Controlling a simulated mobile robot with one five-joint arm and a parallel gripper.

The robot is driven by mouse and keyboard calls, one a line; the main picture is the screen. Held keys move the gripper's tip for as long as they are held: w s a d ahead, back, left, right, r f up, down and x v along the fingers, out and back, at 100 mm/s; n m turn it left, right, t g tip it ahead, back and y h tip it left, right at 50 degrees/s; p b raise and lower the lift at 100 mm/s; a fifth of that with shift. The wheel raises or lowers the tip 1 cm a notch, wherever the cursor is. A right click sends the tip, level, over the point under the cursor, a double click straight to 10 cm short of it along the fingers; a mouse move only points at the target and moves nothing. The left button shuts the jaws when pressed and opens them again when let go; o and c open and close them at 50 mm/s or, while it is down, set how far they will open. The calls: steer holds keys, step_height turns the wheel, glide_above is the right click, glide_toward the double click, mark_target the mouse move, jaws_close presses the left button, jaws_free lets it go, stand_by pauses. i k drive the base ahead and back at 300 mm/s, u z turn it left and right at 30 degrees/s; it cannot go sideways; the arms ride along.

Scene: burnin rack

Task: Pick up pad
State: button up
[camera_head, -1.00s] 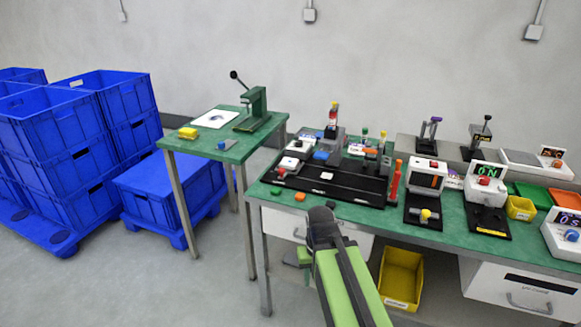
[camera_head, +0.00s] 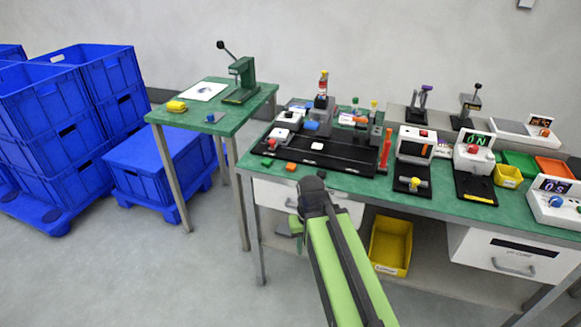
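I cannot tell for certain which thing is the pad. A small flat grey piece (camera_head: 215,117) with a blue bit beside it lies near the right edge of the small green table. Small green (camera_head: 267,162) and orange (camera_head: 291,167) pieces lie near the left front edge of the long green bench. My green arm rises from the bottom of the picture to a dark joint in front of the bench. My gripper's fingers do not show; nothing is seen held.
The small table (camera_head: 165,116) also bears a white sheet (camera_head: 202,91), a yellow object (camera_head: 176,106) and a green press (camera_head: 243,78). The long bench (camera_head: 345,187) is crowded with devices. Blue crates (camera_head: 142,180) stand at the left. A yellow bin (camera_head: 390,246) sits beneath the bench. Floor at lower left is clear.

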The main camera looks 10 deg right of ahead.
mark_target(290, 167)
steer(key=k, duration=0.6)
steer(key=u, duration=0.6)
steer(key=i, duration=1.4)
steer(key=u, duration=0.8)
